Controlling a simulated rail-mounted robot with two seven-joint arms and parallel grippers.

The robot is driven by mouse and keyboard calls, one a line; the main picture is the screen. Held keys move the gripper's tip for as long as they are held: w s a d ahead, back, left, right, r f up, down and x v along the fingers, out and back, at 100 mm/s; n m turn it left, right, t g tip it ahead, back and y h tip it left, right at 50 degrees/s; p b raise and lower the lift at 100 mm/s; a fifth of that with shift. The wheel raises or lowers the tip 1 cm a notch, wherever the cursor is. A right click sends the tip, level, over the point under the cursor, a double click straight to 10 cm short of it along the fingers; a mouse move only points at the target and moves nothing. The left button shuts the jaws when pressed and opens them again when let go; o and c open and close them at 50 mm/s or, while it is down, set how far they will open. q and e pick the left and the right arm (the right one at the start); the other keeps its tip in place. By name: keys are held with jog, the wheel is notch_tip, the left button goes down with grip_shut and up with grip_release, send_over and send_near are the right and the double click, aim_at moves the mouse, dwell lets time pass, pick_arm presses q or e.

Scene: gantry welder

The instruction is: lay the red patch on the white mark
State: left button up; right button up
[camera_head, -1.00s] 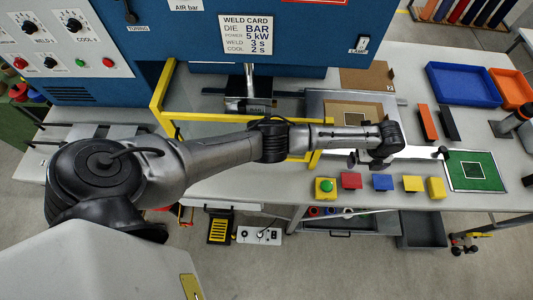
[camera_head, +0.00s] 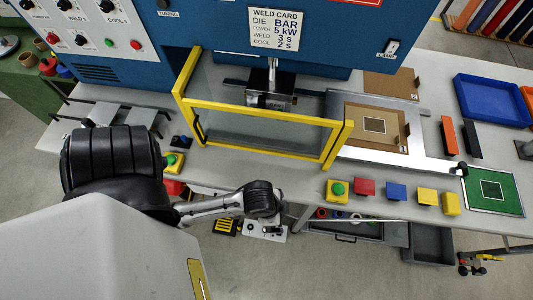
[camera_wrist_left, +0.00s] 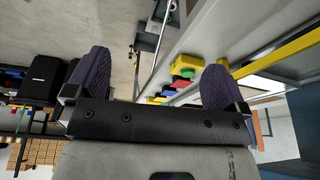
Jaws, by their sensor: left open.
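The red patch (camera_head: 364,186) is a small red piece near the front edge of the bench, between a green-buttoned yellow box and a blue piece. It also shows small in the left wrist view (camera_wrist_left: 180,84). A white square outline, the white mark (camera_head: 491,189), lies on a green board at the right end of the bench, with nothing on it. My left gripper (camera_wrist_left: 152,82) is open and empty, its two purple pads wide apart. In the head view its wrist is in front of the bench, left of the red patch; its fingers are hard to make out. My right gripper is not in view.
A yellow guard frame (camera_head: 262,110) stands on the bench before the blue welder. A cardboard sheet (camera_head: 390,142) with a square lies right of it. Blue (camera_head: 396,191) and yellow (camera_head: 427,196) pieces stand near the red one. A blue tray (camera_head: 492,98) is behind.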

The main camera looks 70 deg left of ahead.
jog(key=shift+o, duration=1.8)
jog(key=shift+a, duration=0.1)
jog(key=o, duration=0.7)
pick_arm(q)
jog(key=s+a+n, duration=0.1)
jog(key=s+a+r, duration=0.1)
jog(key=s+r+n+y, duration=0.1)
jog(key=shift+s+a+r+n, duration=0.25)
jog(key=shift+s+a+n, duration=0.05)
jog(key=shift+s+a, duration=0.1)
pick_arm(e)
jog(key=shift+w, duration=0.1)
